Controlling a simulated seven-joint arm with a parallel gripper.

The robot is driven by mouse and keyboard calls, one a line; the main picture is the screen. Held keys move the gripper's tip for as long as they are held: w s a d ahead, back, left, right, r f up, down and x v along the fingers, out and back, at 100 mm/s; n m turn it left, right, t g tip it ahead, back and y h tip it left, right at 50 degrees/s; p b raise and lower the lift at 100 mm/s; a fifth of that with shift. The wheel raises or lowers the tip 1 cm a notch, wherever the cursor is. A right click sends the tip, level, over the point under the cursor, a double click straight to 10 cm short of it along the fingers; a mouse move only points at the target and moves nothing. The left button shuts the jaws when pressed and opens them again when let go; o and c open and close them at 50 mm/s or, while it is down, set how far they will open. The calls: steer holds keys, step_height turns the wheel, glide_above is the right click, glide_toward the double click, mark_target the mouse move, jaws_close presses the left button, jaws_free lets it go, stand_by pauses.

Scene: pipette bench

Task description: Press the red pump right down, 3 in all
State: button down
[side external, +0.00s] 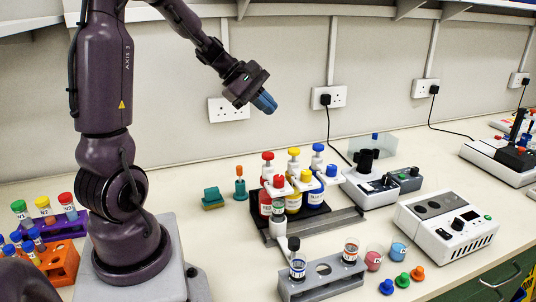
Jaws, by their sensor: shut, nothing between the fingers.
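The red pump (267,157) is the left one of a row of three on coloured bottles in a black stand. Its knob stands up above the red bottle (265,204). A second red top (279,181) shows just in front of it, at the spout side. My gripper (265,103) is in the air above and slightly left of the red pump, apart from it. Its blue fingers are shut and empty, tilted down to the right.
The yellow pump (293,153) and blue pump (318,148) stand close to the right of the red one. A grey rack (322,280) with two vials is in front. A white device (446,228) stands at the right. Small coloured caps lie near the front edge.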

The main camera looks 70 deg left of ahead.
mark_target(271, 155)
steer(key=shift+f, duration=4.35)
steer(key=shift+f, duration=0.1)
steer(key=shift+f, duration=0.3)
steer(key=shift+f, duration=1.2)
steer(key=shift+r, duration=1.6)
steer(key=shift+r, duration=2.55)
